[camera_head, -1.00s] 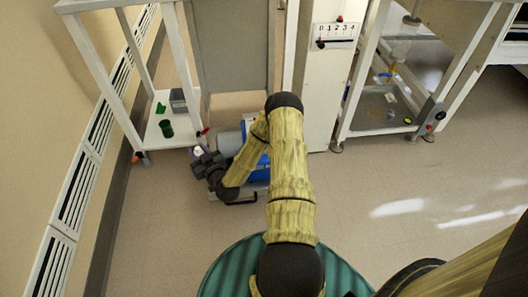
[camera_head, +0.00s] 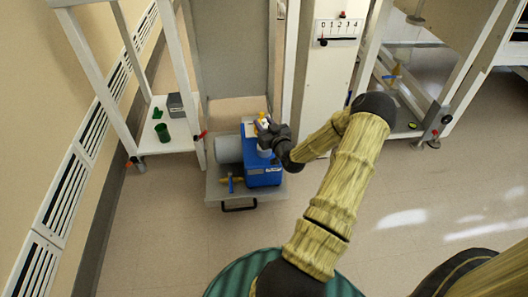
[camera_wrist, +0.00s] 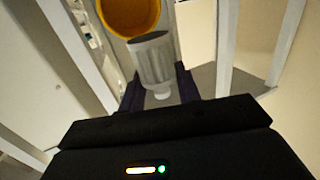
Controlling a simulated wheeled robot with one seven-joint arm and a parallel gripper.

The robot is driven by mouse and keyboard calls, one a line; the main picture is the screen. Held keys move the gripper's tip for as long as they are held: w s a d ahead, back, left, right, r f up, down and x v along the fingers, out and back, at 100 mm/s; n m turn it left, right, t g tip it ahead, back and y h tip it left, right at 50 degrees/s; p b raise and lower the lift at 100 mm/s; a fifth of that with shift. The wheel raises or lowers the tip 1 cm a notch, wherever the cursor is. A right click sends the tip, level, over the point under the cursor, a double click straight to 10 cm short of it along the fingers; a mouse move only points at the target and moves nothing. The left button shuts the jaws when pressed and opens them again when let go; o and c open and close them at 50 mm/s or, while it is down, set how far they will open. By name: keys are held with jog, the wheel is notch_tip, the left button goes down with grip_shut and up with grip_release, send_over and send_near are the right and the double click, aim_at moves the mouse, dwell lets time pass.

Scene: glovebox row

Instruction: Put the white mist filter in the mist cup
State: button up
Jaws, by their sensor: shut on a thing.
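The white mist filter (camera_wrist: 153,62), a pale ribbed cylinder with a grey end and a small stub, is in the wrist view between the jaws of my gripper (camera_wrist: 158,88). The jaws are shut on it. A round orange-yellow opening (camera_wrist: 130,16), which looks like the mist cup, is just beyond the filter at the top. The filter's far end overlaps its edge in the picture; I cannot tell whether they touch. In the head view my gripper (camera_head: 266,136) is over the blue pump (camera_head: 259,166), beside a small yellow part (camera_head: 262,119) on top.
The pump stands on a low grey platform (camera_head: 214,192) with a black handle. A white shelf (camera_head: 150,130) at left holds a green cup (camera_head: 163,133) and a grey box (camera_head: 178,104). The floor in front is clear.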

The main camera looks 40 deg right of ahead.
notch_tip(320, 180, down, 6)
jog(key=b, duration=0.3)
jog(key=shift+f, duration=0.1)
jog(key=shift+f+b, duration=1.15)
jog(key=shift+f, duration=0.7)
jog(key=shift+f, duration=0.15)
jog(key=o, duration=1)
jog(key=shift+c, duration=0.2)
